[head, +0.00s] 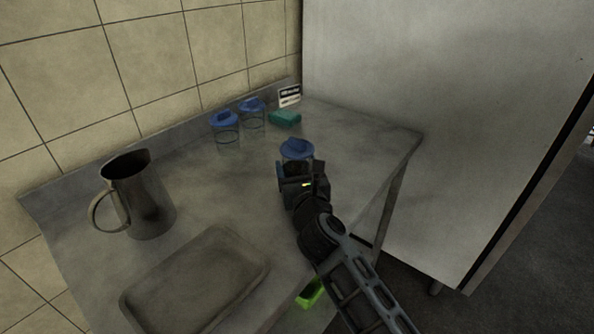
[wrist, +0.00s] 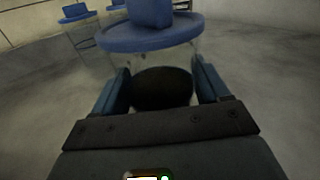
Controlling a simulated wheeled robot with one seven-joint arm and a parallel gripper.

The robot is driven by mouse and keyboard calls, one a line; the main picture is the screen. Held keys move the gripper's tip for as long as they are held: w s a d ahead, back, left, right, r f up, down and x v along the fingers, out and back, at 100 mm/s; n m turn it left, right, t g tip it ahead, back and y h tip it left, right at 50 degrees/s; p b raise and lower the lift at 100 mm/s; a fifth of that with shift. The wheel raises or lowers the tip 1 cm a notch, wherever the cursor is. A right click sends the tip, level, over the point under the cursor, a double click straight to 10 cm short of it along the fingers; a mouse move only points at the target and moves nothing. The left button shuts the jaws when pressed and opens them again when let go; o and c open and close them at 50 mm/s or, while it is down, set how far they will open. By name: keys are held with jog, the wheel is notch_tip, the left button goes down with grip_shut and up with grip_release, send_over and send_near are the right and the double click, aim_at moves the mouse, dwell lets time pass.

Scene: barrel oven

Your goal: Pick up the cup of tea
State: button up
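No open cup of tea shows clearly. A clear jar-like vessel with a blue lid (head: 296,149) stands upright near the right part of the metal table. In the wrist view the same lidded vessel (wrist: 150,40) is straight ahead, with dark contents low inside. My gripper (head: 297,178) is low at the near side of this vessel. In the wrist view its two fingers (wrist: 161,88) stand apart, one on each side of the vessel's body, below the lid. I cannot tell whether they press on the glass. My gripper hides the vessel's lower part in the head view.
Two similar blue-lidded jars (head: 226,122) (head: 252,108) stand behind, near the wall. A green block (head: 285,118) and a small sign (head: 289,95) are at the back. A metal jug (head: 147,205) and a shallow tray (head: 197,281) are at left. A large pale cabinet (head: 440,110) borders the right.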

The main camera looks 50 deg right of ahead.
aim_at(297, 148)
jog(key=c, duration=0.6)
jog(key=shift+r, duration=0.15)
jog(key=shift+r, duration=0.3)
notch_tip(297, 148, up, 4)
jog(key=shift+f+p, duration=0.1)
jog(key=shift+p, duration=1.15)
jog(key=s+d+r+p, duration=0.5)
jog(key=d+p, duration=0.3)
jog(key=d, duration=0.2)
jog(key=shift+s+r, duration=0.35)
jog(key=shift+r, duration=0.3)
